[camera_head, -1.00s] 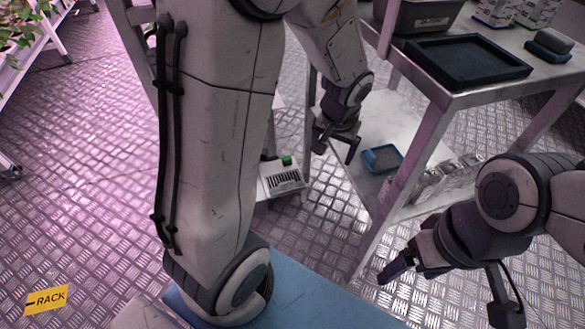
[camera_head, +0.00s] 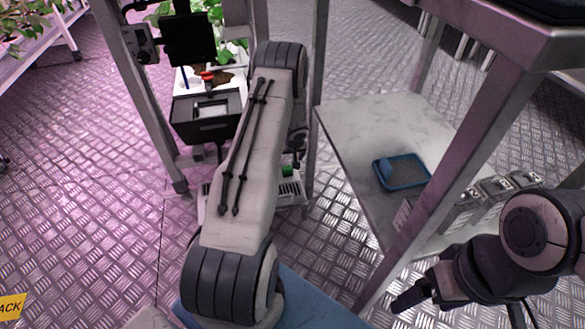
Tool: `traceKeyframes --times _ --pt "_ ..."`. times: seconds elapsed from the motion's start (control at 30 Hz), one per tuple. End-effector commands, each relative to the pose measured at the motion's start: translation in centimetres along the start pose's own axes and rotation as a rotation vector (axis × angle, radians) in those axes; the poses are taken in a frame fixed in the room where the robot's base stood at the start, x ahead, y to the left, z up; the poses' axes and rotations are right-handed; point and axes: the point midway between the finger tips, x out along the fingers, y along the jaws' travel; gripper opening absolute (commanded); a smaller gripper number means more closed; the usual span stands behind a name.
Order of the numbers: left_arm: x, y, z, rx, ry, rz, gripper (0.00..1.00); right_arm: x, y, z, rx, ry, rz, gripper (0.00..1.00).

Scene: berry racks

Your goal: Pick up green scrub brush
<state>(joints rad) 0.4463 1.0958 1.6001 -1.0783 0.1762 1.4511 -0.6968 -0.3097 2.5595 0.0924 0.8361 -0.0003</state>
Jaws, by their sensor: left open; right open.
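I cannot pick out a green scrub brush for certain. A small green piece (camera_head: 287,170) shows on top of a low white box beside my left arm, but it is too small to identify. My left arm reaches up the middle of the head view and bends at the top; its gripper is hidden behind the arm. My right gripper (camera_head: 464,308) is open and empty at the lower right, partly cut off by the bottom edge, in front of the metal table.
A blue tray (camera_head: 405,188) holding a blue item sits on the metal table's lower shelf (camera_head: 345,125). A black bin (camera_head: 205,128) stands behind my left arm, near plants. Table legs flank the shelf. The patterned floor at left is clear.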

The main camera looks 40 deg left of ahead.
Motion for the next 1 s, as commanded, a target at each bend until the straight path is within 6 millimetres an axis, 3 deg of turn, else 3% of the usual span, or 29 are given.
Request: traceKeyframes --times 0.23,0.47,0.7,1.0 --pt "4.1 -0.5 0.1 -0.016 -0.001 -0.003 0.9 0.5 0.0 0.1 0.0 0.0 0.0 0.84" --pt "6.1 -0.4 0.0 -0.014 0.001 -0.002 0.9 0.8 0.1 0.1 0.0 0.0 0.0 0.84" --pt "9.7 -0.1 0.4 -0.013 0.001 -0.001 0.9 2.6 0.2 0.2 0.0 0.0 0.0 0.84" --pt "10.9 0.0 0.3 -0.011 0.0 -0.001 0.9 3.0 0.2 0.2 0.0 0.0 0.0 0.84"
